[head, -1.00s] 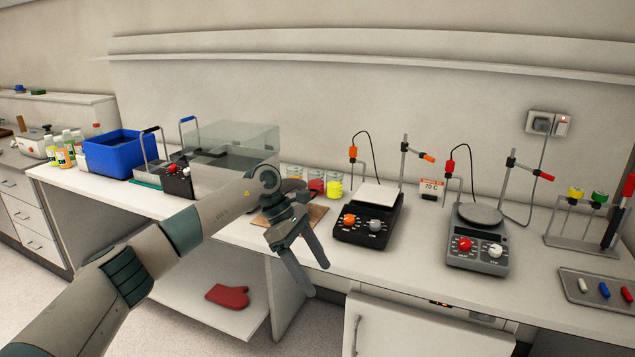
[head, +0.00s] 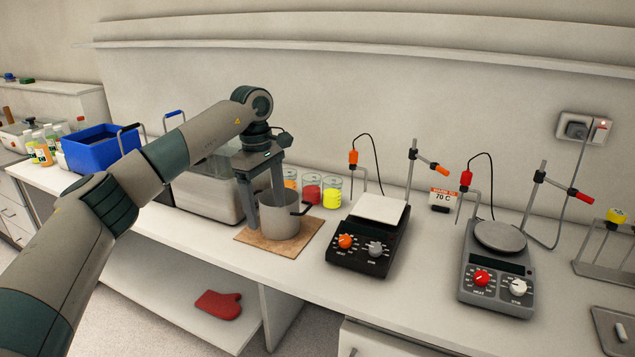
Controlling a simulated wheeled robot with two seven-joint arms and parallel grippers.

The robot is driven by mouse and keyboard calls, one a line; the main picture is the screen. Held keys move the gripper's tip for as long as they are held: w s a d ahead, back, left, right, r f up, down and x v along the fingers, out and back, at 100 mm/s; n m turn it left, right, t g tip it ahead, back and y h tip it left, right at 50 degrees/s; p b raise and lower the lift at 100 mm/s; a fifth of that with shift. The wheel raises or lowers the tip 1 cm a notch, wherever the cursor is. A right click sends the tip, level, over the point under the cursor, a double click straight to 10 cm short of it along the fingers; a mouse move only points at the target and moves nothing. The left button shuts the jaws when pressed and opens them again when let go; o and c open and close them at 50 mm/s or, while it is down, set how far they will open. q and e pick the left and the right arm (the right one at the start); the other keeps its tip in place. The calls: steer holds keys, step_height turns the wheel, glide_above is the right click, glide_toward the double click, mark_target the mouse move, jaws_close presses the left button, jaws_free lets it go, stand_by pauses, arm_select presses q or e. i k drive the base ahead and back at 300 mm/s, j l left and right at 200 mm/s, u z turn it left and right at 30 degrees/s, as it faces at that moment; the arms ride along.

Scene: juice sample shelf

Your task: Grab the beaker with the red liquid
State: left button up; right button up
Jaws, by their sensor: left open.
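The beaker with the red liquid (head: 312,189) stands upright at the back of the white bench. It is between a beaker with orange liquid (head: 290,180) and one with yellow liquid (head: 332,190). My left gripper (head: 267,210) points down with its fingers apart, to the left of the red beaker and in front of it. The fingers hold nothing and reach down at a grey metal pot (head: 283,226). One finger shows at the pot's left side; the other overlaps its opening, and I cannot tell whether they touch it. My right gripper is out of view.
The pot stands on a brown board (head: 255,237). A black hotplate (head: 365,247) and a grey hotplate (head: 490,272) stand to the right, with stands and cables behind. A blue crate (head: 100,153) is at the left. A red mitt (head: 218,304) lies on the lower shelf.

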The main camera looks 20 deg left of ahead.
mark_target(312, 189)
steer(key=i, duration=1.25)
